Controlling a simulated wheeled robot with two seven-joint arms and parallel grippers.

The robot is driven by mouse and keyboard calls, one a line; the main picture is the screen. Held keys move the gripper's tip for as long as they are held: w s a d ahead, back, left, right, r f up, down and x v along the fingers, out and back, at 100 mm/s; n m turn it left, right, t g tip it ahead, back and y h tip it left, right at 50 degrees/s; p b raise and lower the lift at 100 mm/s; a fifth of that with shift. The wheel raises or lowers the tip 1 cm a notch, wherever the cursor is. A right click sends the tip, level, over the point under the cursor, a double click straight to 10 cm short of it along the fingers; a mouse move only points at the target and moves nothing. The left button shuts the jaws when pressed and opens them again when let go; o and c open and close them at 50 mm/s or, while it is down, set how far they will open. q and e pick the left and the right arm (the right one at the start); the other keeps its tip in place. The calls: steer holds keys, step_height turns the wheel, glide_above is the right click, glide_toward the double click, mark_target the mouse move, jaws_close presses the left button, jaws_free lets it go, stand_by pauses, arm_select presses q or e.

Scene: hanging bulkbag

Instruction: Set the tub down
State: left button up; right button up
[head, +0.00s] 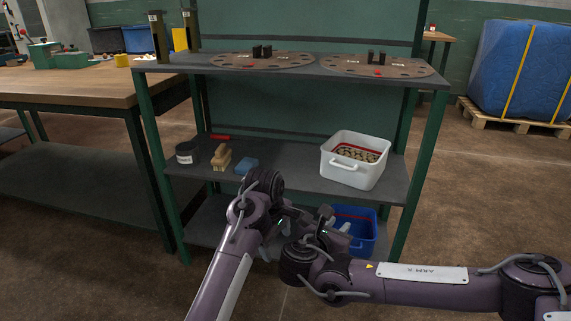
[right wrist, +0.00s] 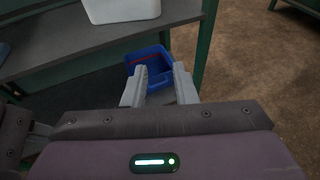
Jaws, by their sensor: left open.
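A white tub (head: 352,178) with a front handle stands upright on the middle shelf at its right end, with pale pieces inside and a red line around its inner wall. Its lower part shows in the right wrist view (right wrist: 122,10). A blue tub (head: 366,238) sits lower down, partly hidden by my arms; it also shows in the right wrist view (right wrist: 150,62). My right gripper (right wrist: 160,88) is open and empty, its fingers pointing towards the blue tub. My left gripper (head: 272,250) is low in front of the shelves, mostly hidden by my arm. Neither gripper touches the white tub.
The middle shelf (head: 290,172) also holds a dark round container (head: 186,153), a brush-like wooden item (head: 221,158) and a blue block (head: 247,166). Two brown discs (head: 262,61) lie on the top shelf.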

steer(key=o, duration=0.8)
steer(key=shift+s, duration=0.1)
steer(key=s+a, duration=0.2)
steer(key=s, duration=0.4)
steer(key=shift+s+a+r, duration=0.15)
steer(key=shift+s+r, duration=0.05)
steer(key=shift+r, duration=0.2)
